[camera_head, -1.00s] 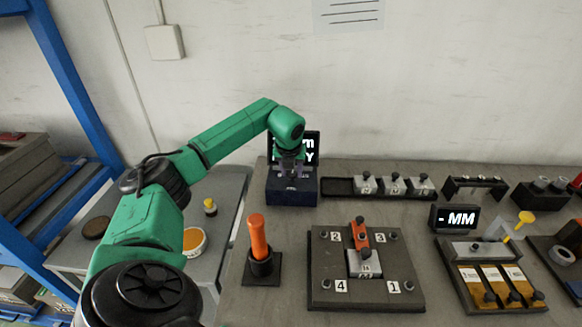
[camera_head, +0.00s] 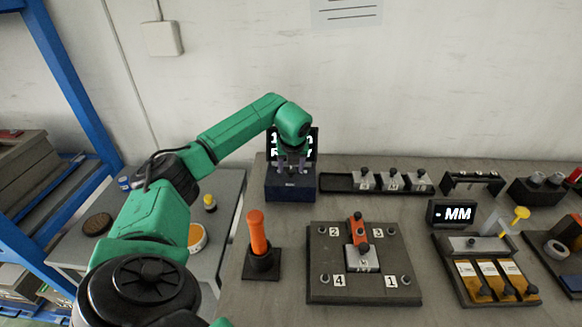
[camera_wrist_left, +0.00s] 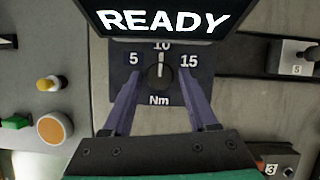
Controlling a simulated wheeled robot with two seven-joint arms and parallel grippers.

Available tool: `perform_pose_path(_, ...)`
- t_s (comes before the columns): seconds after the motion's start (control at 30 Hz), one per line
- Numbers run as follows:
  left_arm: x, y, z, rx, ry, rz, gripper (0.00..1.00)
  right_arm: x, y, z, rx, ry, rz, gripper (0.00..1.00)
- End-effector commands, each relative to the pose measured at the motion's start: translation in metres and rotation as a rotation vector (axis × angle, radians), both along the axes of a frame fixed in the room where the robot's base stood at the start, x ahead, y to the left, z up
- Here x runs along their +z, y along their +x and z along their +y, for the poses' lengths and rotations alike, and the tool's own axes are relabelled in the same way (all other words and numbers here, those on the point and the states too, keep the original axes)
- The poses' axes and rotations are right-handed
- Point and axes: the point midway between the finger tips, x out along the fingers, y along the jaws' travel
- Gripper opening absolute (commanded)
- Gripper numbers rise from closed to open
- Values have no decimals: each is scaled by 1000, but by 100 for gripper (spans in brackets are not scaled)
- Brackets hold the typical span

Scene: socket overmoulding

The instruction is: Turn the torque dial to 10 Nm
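The torque dial (camera_wrist_left: 160,72) is a round dark knob with a pale pointer line, on a panel marked 5, 10, 15 and Nm. The line points straight up at the 10. The dial belongs to a dark blue box (camera_head: 292,187) with a black display (camera_wrist_left: 165,18) reading READY in the left wrist view. My left gripper (camera_wrist_left: 160,88) is open, its two purple fingers on either side of the dial and apart from it. In the head view the left gripper (camera_head: 293,167) hides the dial and part of the display. My right gripper is out of view.
An orange-handled tool (camera_head: 258,232) stands upright in a black holder in front of the box. A dark plate (camera_head: 325,288) with numbered corners lies to its right. A black rack (camera_head: 335,182) of grey blocks sits right of the box.

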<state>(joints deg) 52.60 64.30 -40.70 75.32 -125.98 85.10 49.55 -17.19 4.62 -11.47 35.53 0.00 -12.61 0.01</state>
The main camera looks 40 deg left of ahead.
Motion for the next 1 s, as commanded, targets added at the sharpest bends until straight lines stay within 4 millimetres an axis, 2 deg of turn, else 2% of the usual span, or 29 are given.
perform_pose_path(0.3,0,0,0,-1,0,2,74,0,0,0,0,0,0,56)
perform_pose_path(0.43,8,-2,-3,-1,0,-1,74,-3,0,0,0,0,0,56)
perform_pose_path(0.57,35,-9,-11,-2,0,-4,74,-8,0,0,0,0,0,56)
perform_pose_path(0.8,102,-28,-32,-3,-1,-5,74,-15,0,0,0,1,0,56)
perform_pose_path(0.9,122,-33,-38,-2,-1,-3,74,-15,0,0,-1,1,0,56)
perform_pose_path(1.0,132,-37,-41,-2,-1,-1,74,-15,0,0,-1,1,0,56)
